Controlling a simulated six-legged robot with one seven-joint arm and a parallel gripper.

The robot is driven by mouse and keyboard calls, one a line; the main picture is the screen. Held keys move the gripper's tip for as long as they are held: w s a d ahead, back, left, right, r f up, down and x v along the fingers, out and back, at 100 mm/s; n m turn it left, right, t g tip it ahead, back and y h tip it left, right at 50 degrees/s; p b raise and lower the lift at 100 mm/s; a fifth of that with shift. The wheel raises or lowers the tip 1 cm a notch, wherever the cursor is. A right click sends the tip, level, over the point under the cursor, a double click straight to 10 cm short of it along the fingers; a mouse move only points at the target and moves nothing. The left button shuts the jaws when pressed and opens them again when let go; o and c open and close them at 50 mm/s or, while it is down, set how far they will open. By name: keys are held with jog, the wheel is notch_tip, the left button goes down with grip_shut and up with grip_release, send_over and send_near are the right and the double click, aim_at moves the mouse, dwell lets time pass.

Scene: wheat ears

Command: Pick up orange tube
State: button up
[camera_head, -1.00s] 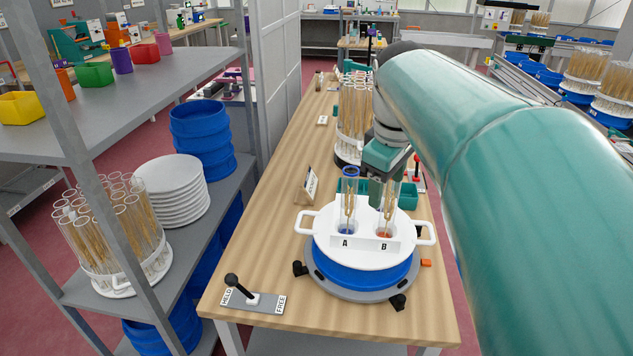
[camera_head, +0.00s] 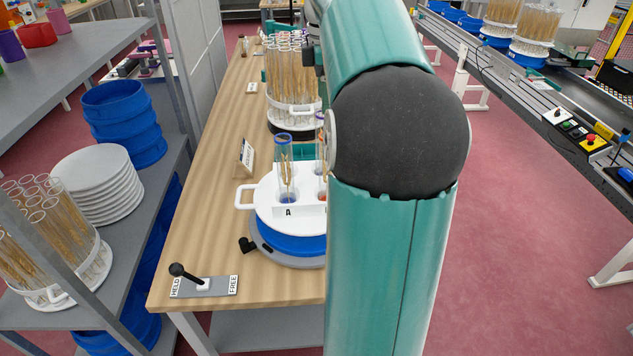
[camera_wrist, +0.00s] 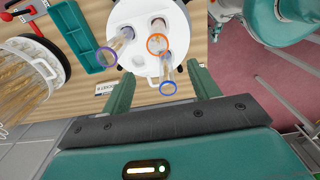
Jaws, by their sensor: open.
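The orange tube, a clear tube with an orange rim, stands in the white holder (camera_head: 262,200). Its rim (camera_wrist: 157,44) shows in the wrist view, with wheat ears inside. In the head view my arm hides most of it, beside label B. A blue-rimmed tube (camera_head: 284,165) stands at label A; its rim (camera_wrist: 167,88) also shows in the wrist view. A purple-rimmed tube (camera_wrist: 106,57) stands to the left there. My gripper (camera_wrist: 160,70) is open and empty, its fingers apart on either side of the blue-rimmed tube in that view. In the head view it is hidden behind my arm.
The holder sits on a blue and grey base on the wooden bench (camera_head: 185,240). A lever plate (camera_head: 205,286) marked HELD and FREE lies at the front. A rack of wheat tubes (camera_head: 292,110) and a teal tray (camera_wrist: 80,38) stand close by. Shelves (camera_head: 150,215) line the left.

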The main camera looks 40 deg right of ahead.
jog(key=f, duration=0.8)
jog(key=shift+s+d+f, duration=0.15)
jog(key=shift+s+f, duration=0.05)
jog(key=shift+f, duration=0.05)
jog(key=f, duration=0.5)
jog(key=shift+d+f, duration=0.15)
jog(key=shift+d, duration=0.1)
jog(key=c, duration=1.3)
notch_tip(320, 180, up, 10)
jog(key=shift+r, duration=0.1)
grip_shut()
